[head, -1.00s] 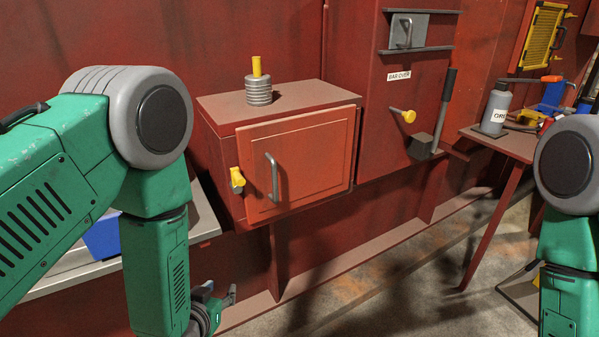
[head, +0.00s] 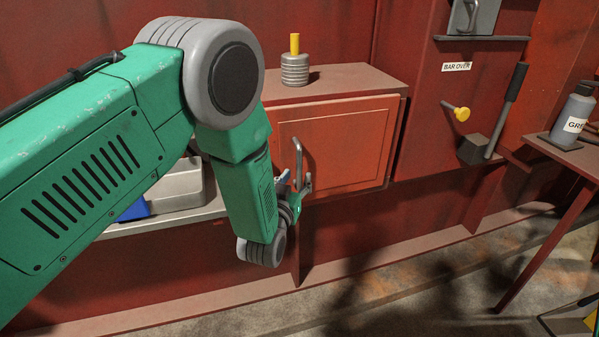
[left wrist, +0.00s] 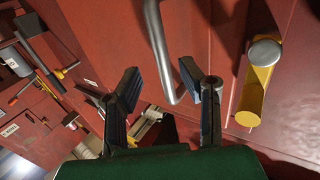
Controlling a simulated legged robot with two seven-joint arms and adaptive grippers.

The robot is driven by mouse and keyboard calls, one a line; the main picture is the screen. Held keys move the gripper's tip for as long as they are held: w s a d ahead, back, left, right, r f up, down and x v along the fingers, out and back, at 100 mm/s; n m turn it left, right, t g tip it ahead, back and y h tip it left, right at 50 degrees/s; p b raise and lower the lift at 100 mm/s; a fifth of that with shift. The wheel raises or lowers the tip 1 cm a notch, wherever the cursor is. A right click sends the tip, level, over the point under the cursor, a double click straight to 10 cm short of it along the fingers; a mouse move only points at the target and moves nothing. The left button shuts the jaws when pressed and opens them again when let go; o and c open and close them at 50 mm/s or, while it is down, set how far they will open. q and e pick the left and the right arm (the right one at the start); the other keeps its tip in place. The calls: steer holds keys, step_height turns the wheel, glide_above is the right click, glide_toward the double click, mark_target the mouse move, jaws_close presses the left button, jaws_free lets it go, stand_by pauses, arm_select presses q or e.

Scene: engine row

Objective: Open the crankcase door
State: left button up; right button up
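The crankcase door (head: 345,150) is a red panel on the front of a red box and looks closed. Its grey bar handle (head: 298,158) stands upright near the door's left edge; it also shows in the left wrist view (left wrist: 163,50). A yellow latch (left wrist: 258,82) with a grey knob is beside the handle in the left wrist view; my arm hides it in the head view. My left gripper (head: 296,184) is at the handle's lower end. In the left wrist view its fingers (left wrist: 170,85) are spread apart, with the handle's end just beyond the gap. My right gripper is out of view.
A ringed grey cylinder with a yellow top (head: 295,65) stands on the box. A yellow knob (head: 461,113) and a black-handled lever (head: 500,110) are to the right. A grey bottle (head: 572,118) stands on a side table. A shelf (head: 165,215) runs behind my left arm.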

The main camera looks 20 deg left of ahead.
mark_target(300, 171)
arm_select(q)
steer(key=w, duration=0.4)
steer(key=shift+a+f, duration=0.1)
steer(key=shift+a, duration=0.55)
steer(key=shift+d, duration=0.35)
jaws_close()
steer(key=shift+d+r, duration=0.2)
steer(key=shift+d, duration=0.2)
steer(key=shift+s+a, duration=0.1)
